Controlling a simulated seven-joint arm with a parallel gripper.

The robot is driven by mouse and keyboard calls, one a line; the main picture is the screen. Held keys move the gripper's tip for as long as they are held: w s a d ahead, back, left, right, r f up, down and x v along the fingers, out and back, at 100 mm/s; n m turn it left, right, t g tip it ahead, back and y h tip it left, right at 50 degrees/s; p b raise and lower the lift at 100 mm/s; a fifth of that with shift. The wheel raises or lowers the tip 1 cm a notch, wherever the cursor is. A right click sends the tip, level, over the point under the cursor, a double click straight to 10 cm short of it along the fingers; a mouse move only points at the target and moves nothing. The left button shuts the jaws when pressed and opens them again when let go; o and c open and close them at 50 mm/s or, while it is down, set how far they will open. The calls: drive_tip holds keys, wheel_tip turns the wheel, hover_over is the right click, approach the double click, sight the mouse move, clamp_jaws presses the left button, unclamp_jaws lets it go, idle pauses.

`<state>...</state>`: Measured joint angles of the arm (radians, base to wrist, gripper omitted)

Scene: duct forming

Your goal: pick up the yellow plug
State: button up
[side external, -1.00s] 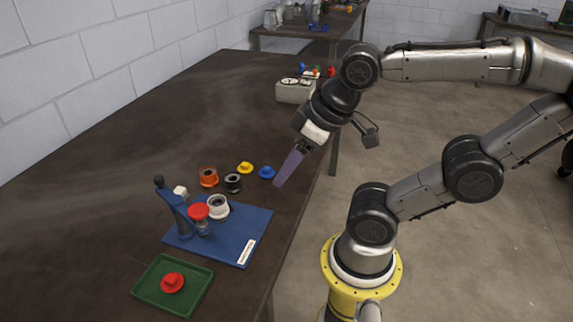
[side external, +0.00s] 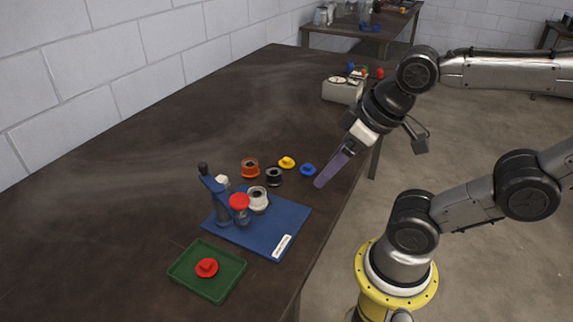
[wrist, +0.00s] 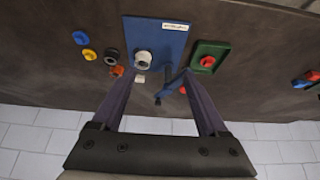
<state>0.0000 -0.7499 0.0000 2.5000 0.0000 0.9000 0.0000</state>
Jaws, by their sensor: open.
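The yellow plug (side external: 287,162) sits on the dark table, between the blue plug (side external: 308,170) and the orange ring (side external: 250,168). In the wrist view the yellow plug (wrist: 89,54) lies at the upper left, outside the left finger. My gripper (side external: 320,185) is tilted over the table's right edge, to the right of the blue plug and apart from the yellow plug. In the wrist view its two fingers (wrist: 158,76) are spread apart with nothing held between them.
A black ring (side external: 274,177) is close to the yellow plug. A blue board (side external: 270,232) carries a blue upright fixture, a white ring (side external: 258,200) and a red-topped part. A green tray (side external: 222,291) holds a red plug (side external: 206,267). The table's left side is clear.

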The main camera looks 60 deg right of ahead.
drive_tip(key=w+d+r+m, duration=0.2)
drive_tip(key=w+r+m, duration=0.4)
drive_tip(key=w+m, duration=0.1)
drive_tip(key=m+g, duration=0.6)
drive_tip(key=m, duration=0.5)
hover_over(287, 159)
wheel_tip(287, 159, down, 15)
drive_tip(key=f, duration=0.7)
drive_tip(key=shift+w+d+f, duration=0.15)
drive_tip(key=shift+w+f, duration=0.05)
drive_tip(key=shift+f, duration=0.1)
drive_tip(key=shift+s+f, duration=0.15)
drive_tip(key=shift+f, duration=2.5)
drive_tip(key=c, duration=1.1)
